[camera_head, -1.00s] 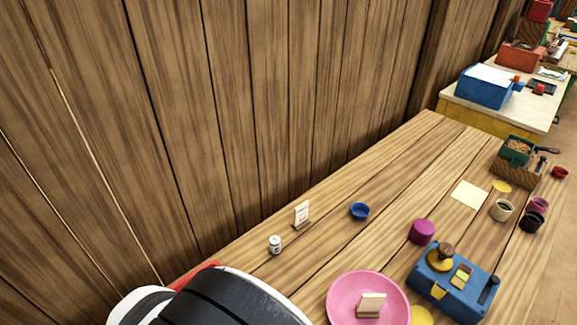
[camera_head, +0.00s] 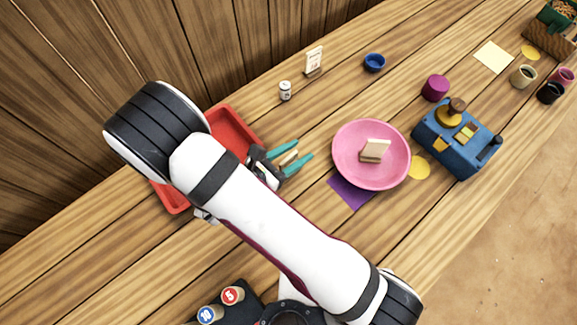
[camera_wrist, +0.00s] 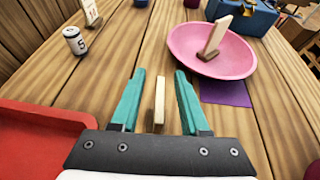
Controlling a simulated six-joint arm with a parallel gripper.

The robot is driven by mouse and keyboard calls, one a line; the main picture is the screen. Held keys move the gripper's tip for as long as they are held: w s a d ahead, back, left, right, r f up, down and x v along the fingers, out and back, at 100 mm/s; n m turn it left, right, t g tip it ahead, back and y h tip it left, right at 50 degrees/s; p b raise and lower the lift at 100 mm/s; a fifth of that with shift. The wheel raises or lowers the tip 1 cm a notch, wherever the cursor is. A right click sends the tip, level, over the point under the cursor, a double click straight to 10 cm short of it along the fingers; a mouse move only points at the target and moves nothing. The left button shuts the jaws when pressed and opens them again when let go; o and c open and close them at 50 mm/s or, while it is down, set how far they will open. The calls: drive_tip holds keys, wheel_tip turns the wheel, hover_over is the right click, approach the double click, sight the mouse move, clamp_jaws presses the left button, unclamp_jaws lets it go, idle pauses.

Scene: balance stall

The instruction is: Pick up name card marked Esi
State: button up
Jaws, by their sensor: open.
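My gripper (camera_head: 295,154) is open over the table with teal fingers; it also shows in the wrist view (camera_wrist: 159,95). A thin pale wooden piece (camera_wrist: 159,101) stands between the fingers, with gaps on both sides; its writing, if any, is hidden. It shows partly in the head view (camera_head: 289,158). A card in a wooden stand (camera_head: 314,61) is near the wall, its marks too small to read. Another pale card in a stand (camera_head: 375,150) sits on the pink plate (camera_head: 345,165), no writing visible. I cannot tell which is marked Esi.
A red tray (camera_head: 228,128) lies left of my gripper, partly behind my arm. A white can marked 5 (camera_wrist: 75,40) and a blue bowl (camera_head: 374,62) stand farther back. A purple mat (camera_head: 350,192) lies partly under the plate. A blue box (camera_head: 455,140) is to the right.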

drive_tip(key=shift+w+d+f, duration=0.1)
drive_tip(key=shift+w+d, duration=0.1)
clamp_jaws()
idle(1.3)
